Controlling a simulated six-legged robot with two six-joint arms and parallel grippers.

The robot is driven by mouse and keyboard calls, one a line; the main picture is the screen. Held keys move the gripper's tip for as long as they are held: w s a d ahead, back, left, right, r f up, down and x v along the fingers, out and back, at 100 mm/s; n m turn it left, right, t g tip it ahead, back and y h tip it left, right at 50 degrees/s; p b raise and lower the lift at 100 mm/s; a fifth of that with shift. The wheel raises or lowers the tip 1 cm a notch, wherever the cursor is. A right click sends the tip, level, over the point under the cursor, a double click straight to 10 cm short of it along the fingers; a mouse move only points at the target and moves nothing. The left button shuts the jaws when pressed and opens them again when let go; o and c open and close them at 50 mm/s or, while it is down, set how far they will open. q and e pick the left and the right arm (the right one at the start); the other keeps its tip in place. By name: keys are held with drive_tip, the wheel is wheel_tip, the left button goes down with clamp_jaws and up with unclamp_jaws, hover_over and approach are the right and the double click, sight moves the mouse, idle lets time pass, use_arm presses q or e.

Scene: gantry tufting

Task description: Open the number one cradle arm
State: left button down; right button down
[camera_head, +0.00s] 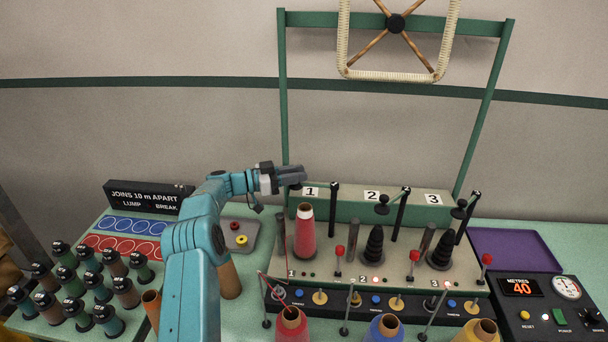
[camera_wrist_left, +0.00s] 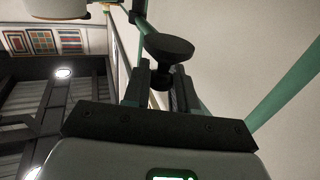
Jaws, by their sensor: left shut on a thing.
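My left gripper (camera_head: 291,176) is at the upper left of the number 1 station, beside the white "1" label (camera_head: 311,191). In the left wrist view, its two fingers (camera_wrist_left: 162,88) are shut on the stem of a black round knob (camera_wrist_left: 170,47), whose disc stands out beyond the fingertips. The number one cradle arm (camera_head: 334,209) shows as a black upright bar just right of the label; its link to the held knob is mostly hidden. A red cone (camera_head: 305,232) stands at station 1. My right gripper is not in view.
The number two arm (camera_head: 400,214) and number three arm (camera_head: 467,217), each with a black knob, stand to the right over black cone holders. Red-topped levers (camera_head: 339,253) line the front. A green frame (camera_head: 283,100) rises behind. Several small spools (camera_head: 73,308) stand at left.

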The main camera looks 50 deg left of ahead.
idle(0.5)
use_arm(q)
drive_tip(key=c, duration=1)
unclamp_jaws()
drive_tip(key=shift+d+r, duration=0.1)
drive_tip(key=shift+s+a, duration=0.2)
drive_tip(key=shift+a, duration=0.05)
drive_tip(key=b+v, duration=0.4)
drive_tip(key=v, duration=1.1)
drive_tip(key=shift+s+a+b, duration=0.2)
drive_tip(key=shift+s+b, duration=0.15)
drive_tip(key=shift+s, duration=0.05)
